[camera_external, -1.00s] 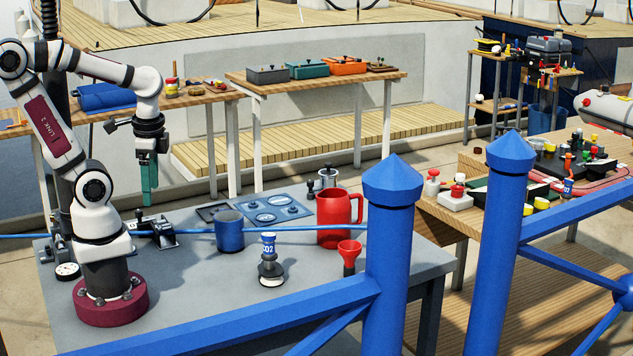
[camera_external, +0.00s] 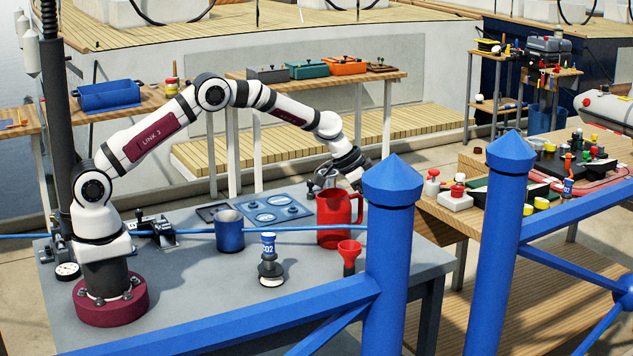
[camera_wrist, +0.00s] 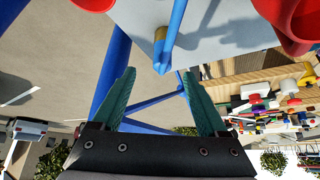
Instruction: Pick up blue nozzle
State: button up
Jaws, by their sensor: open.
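A slim blue piece with a yellow band (camera_wrist: 160,38) shows near the edge of the grey table in the wrist view. It looks like the blue nozzle, but a blue bar crossing it hides part of its outline. I cannot pick it out in the external view, where a blue post covers part of the table. My gripper (camera_wrist: 159,74) is open and empty, with its green fingers spread to either side below the blue piece in the picture. In the external view my gripper (camera_external: 352,172) is behind the red jug (camera_external: 333,218), its fingertips hidden.
The grey table (camera_external: 200,285) holds a blue mug (camera_external: 229,232), a blue CO2 piece on a stand (camera_external: 269,246) and a red funnel (camera_external: 349,256). Blue posts (camera_external: 390,240) and rails stand in front. A cluttered wooden bench (camera_external: 445,217) is at the right.

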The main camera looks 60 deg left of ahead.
aim_at(397, 229)
jog(key=x, duration=0.3)
jog(key=w+x, duration=0.1)
jog(key=x, duration=0.2)
jog(key=shift+r, duration=0.1)
grip_shut()
dwell(1.1)
